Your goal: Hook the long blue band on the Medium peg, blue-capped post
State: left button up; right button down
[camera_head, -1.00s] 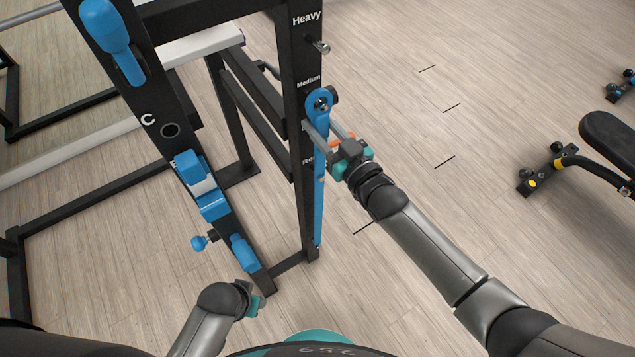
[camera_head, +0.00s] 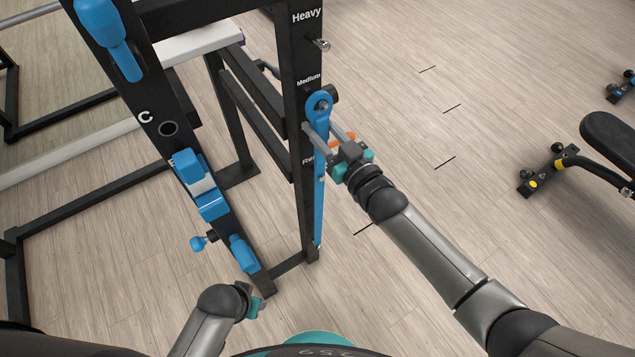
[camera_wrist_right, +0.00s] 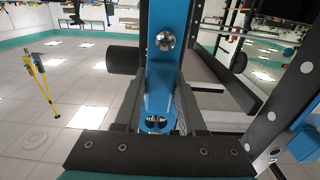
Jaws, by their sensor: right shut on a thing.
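The long blue band (camera_head: 318,205) hangs down the front of the black rack post. Its top loop is at the Medium peg (camera_head: 322,106), just below the "Medium" label. The peg's metal tip shows inside the loop's eye, and in the right wrist view the round tip (camera_wrist_right: 165,40) stands out in front of the blue band (camera_wrist_right: 160,85). My right gripper (camera_head: 325,133) is shut on the band just below the loop, one finger on each side. My left gripper (camera_head: 253,302) is low, near the rack's foot, away from the band; its fingers are mostly hidden.
The Heavy peg (camera_head: 321,46) above is bare. A black upright with blue fittings (camera_head: 200,185) stands to the left. A bench (camera_head: 608,140) and dumbbells (camera_head: 618,88) are at the far right. The wooden floor between is clear.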

jog(key=shift+r, duration=0.1)
jog(key=shift+c, duration=2.1)
grip_release()
jog(key=shift+s+d, duration=0.35)
jog(key=shift+s, duration=0.15)
jog(key=p+v, duration=0.1)
jog(key=v, duration=1.3)
